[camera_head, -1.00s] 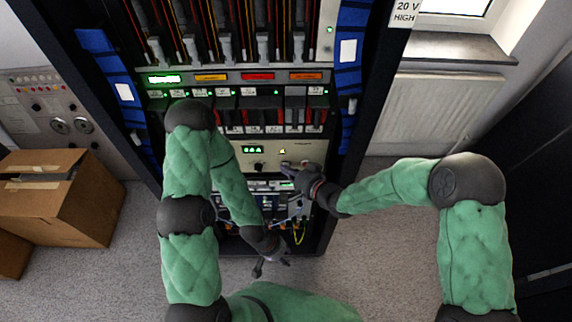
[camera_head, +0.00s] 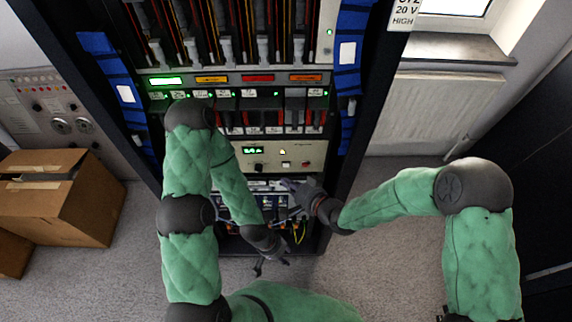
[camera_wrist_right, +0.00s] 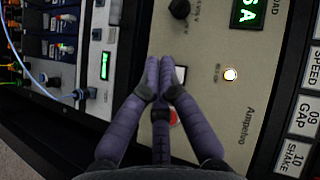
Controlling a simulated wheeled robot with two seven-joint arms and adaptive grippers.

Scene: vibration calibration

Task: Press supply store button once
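The beige supply panel (camera_head: 230,158) is in the rack in the head view. It has a green display (camera_head: 252,150), a dark knob (camera_head: 258,167), a small glowing light (camera_head: 282,152), a pale square button (camera_head: 284,165) and a red button (camera_head: 306,163). I cannot read which button is labelled store. My right gripper (camera_head: 284,183) is just below the pale button, its fingers together and empty. In the right wrist view its fingertips (camera_wrist_right: 166,62) partly cover the pale button (camera_wrist_right: 180,74); contact is unclear. My left gripper (camera_head: 270,270) hangs open and empty, low before the rack.
Cables and connectors (camera_head: 298,232) are in the lower rack. A cardboard box (camera_head: 75,205) stands at left. A radiator (camera_head: 440,110) is at right.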

